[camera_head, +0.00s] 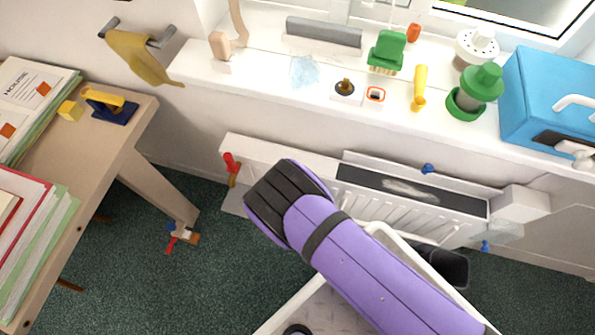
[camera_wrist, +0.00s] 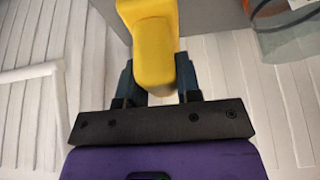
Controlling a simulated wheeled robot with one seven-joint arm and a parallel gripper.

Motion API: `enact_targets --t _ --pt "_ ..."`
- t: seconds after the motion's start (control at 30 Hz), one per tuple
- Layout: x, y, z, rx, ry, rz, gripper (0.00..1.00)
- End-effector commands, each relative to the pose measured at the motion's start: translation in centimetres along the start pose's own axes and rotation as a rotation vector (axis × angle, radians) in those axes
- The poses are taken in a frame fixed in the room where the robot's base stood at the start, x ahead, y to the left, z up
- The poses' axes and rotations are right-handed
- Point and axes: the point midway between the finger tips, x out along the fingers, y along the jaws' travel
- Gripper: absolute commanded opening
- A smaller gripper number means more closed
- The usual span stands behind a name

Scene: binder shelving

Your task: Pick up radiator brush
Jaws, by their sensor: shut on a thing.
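My gripper (camera_wrist: 157,75) is shut on a yellow-handled thing (camera_wrist: 150,35) in the wrist view. The thick yellow handle stands between the two dark fingers and runs up to the top edge. Its far end is out of view, so bristles do not show and I cannot tell for sure that it is the radiator brush. In the head view my purple arm hides the gripper and what it holds, in front of the white radiator (camera_head: 415,205).
The windowsill (camera_head: 250,75) holds a green brush (camera_head: 387,52), a yellow tool (camera_head: 419,88), a green container (camera_head: 475,92) and a blue box (camera_head: 555,95). A desk with binders (camera_head: 35,260) stands at left. A yellow cloth (camera_head: 138,55) hangs on a rail. Dark carpet (camera_head: 130,275) lies open between.

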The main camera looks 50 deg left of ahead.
Motion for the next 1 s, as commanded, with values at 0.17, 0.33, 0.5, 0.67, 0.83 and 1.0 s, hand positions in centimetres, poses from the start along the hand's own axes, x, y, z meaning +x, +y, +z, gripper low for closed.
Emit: enact_targets --t 0.17,0.33,0.5,0.67,0.83,1.0 --pt "-0.8 0.0 -0.4 0.002 0.000 0.000 0.03" --pt "-2.7 -0.1 -1.4 0.003 0.002 -0.001 0.03" --pt "-6.4 -0.2 -3.0 0.002 0.001 -0.002 0.03" --pt "-10.3 -0.1 -4.7 0.001 0.001 -0.002 0.03" --pt "-14.7 -0.1 -6.7 0.001 0.003 -0.002 0.03" --pt "-18.8 -0.1 -8.4 0.000 0.001 -0.002 0.03"
